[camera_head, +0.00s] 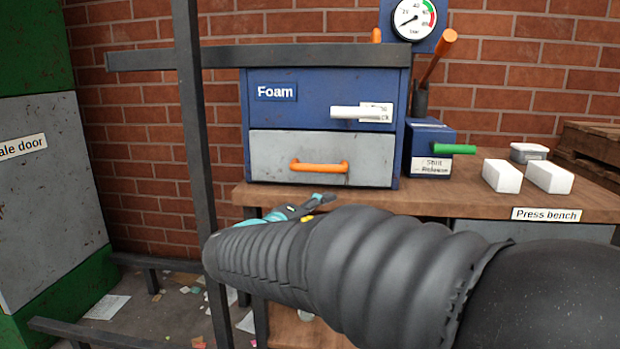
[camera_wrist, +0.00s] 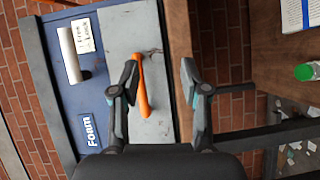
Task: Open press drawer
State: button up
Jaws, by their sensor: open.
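The press drawer (camera_head: 270,146) is a scuffed grey front with an orange bar handle (camera_head: 319,166), set below a blue panel labelled Foam. It looks shut. My gripper (camera_head: 322,201) is low and in front of the drawer, below the handle in the head view, partly hidden by my own arm. In the wrist view my gripper (camera_wrist: 160,75) is open and empty, with one finger on each side of the picture's middle. The orange handle (camera_wrist: 143,92) shows between the fingers, close beside the left one. I cannot tell whether they touch. The drawer front (camera_wrist: 125,40) lies behind it.
A white handle (camera_head: 347,112) sticks out above the drawer. A blue box (camera_head: 428,135) with a green handle stands right of the press. White blocks (camera_head: 502,176) lie on the wooden press bench (camera_head: 470,205). A dark upright post (camera_head: 194,120) stands at the left.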

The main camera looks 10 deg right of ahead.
aim_at(316, 170)
jog(key=w+a+r+n+t, duration=0.2)
jog(key=w+a+t, duration=0.2)
jog(key=a, duration=0.3)
jog(key=x, duration=1.3)
jog(key=shift+w+d, duration=0.25)
jog(key=shift+d, duration=0.1)
grip_shut()
